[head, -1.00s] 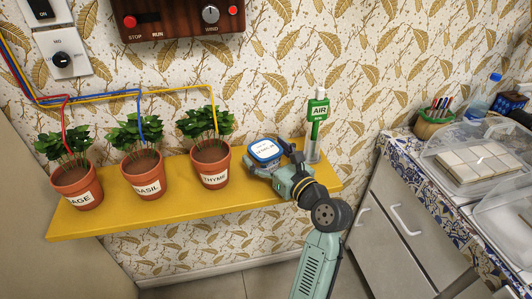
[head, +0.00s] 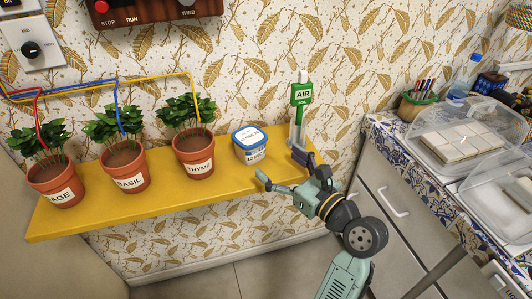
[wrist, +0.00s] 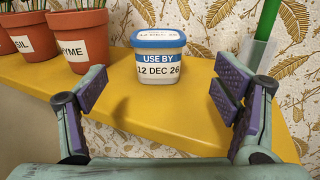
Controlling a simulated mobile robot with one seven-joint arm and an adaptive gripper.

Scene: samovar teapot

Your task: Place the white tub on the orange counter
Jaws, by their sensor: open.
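The white tub (head: 249,146) has a blue-rimmed lid and a "USE BY 12 DEC 26" label. It stands upright on the orange-yellow counter (head: 95,218), right of the THYME pot. In the wrist view the tub (wrist: 158,57) is ahead of my gripper (wrist: 158,90), centred between the spread fingers and touching neither. My gripper (head: 281,168) is open and empty, at the counter's front edge in the head view. The counter (wrist: 165,122) also shows bare in front of the tub in the wrist view.
Potted herbs SAGE (head: 55,182), BASIL (head: 124,167) and THYME (head: 193,155) stand left of the tub. A green AIR post (head: 300,112) stands close on its right. A tiled worktop (head: 405,150) with clear covers is farther right.

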